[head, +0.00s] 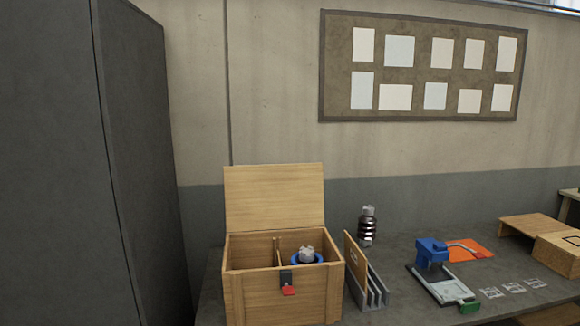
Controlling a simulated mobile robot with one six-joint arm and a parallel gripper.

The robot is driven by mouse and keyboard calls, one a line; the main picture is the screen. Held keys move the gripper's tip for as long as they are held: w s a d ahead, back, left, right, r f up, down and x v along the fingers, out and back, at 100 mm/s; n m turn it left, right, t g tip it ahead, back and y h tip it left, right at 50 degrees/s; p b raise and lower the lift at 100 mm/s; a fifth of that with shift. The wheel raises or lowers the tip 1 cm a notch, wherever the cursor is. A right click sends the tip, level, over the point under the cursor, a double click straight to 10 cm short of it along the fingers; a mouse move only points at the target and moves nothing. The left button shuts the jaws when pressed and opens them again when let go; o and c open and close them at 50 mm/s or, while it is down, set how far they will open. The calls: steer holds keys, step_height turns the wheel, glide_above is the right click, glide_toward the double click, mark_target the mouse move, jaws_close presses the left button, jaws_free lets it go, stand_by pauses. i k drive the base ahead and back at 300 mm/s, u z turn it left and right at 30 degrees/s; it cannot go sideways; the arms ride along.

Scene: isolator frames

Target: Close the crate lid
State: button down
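The wooden crate (260,297) stands at the left end of the grey table, in the lower middle of the head view. Its lid (274,196) is open and stands up at the back edge, leaning slightly back. A divider (277,252) splits the inside. The right compartment holds a blue ring-shaped thing with a grey metal part (307,254) in it. The left compartment looks empty, though its floor is partly hidden. A dark latch with a red tab (288,289) hangs on the front wall. My gripper is not in view.
A slotted rack with a wooden board (355,262) stands close to the crate's right side. Behind it is a dark ribbed insulator (367,226). A blue device (432,252) and an orange mat (466,250) lie further right. A tall grey cabinet (140,150) stands left.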

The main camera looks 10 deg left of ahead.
mark_target(269, 197)
steer(key=k, duration=0.15)
steer(key=u, duration=1.2)
steer(key=i, duration=0.7)
steer(key=z, duration=0.3)
steer(key=k, duration=0.15)
steer(key=u, duration=0.05)
